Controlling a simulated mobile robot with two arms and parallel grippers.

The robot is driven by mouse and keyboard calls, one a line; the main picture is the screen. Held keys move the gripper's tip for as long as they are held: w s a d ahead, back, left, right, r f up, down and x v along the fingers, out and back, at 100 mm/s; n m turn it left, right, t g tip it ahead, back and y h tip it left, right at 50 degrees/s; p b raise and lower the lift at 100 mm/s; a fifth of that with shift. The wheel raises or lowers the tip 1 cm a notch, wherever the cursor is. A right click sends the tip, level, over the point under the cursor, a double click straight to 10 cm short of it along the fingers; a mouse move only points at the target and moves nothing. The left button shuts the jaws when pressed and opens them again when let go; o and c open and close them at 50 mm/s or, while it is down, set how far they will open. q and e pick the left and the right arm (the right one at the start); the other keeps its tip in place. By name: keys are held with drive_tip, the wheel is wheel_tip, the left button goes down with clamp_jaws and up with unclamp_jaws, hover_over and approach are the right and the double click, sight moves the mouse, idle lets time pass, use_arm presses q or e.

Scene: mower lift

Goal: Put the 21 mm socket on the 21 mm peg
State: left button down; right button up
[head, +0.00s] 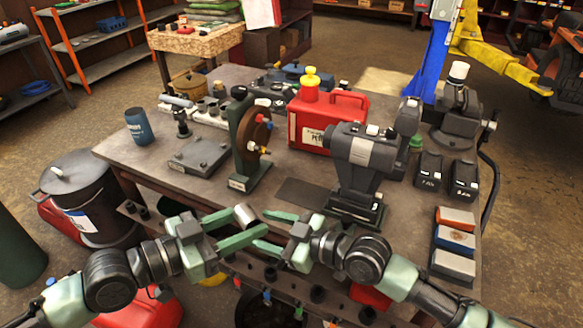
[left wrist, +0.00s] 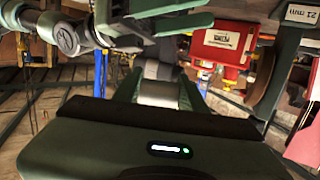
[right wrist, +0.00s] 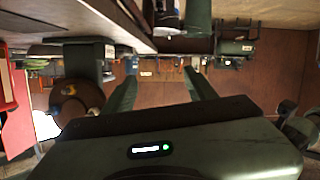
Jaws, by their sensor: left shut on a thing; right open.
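The socket (head: 246,215), a short grey metal cylinder, sits between the fingers of my left gripper (head: 238,228), which is shut on it above the table's front edge. The socket (left wrist: 160,92) also shows between those fingers in the left wrist view. My right gripper (head: 272,230) is open and empty, its fingers pointing at the left gripper and close to it. Its spread fingers (right wrist: 160,88) show in the right wrist view. A green stand (head: 244,150) with a brown disc is behind. A label (left wrist: 300,13) in the left wrist view appears to read 21 mm. I cannot tell which peg is the 21 mm one.
A red petrol can (head: 330,118) and a grey machine (head: 365,160) stand behind and right of the grippers. A flat grey block (head: 198,157) and a blue can (head: 139,127) are left. A dark rail with several black pieces (head: 318,294) runs below the table front.

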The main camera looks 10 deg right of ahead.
drive_tip(key=w+d+r+m+g+h, duration=0.1)
drive_tip(key=w+r+m+g, duration=0.2)
drive_tip(key=r, duration=0.4)
drive_tip(key=w+d+r+m+g+h, duration=0.1)
drive_tip(key=r+m+g, duration=0.1)
drive_tip(key=r+m, duration=0.45)
use_arm(q)
drive_tip(key=shift+s, duration=0.1)
use_arm(e)
drive_tip(key=n+g+h, duration=0.1)
drive_tip(key=g+h, duration=0.1)
drive_tip(key=g, duration=0.1)
approach(250, 210)
drive_tip(key=x, duration=1)
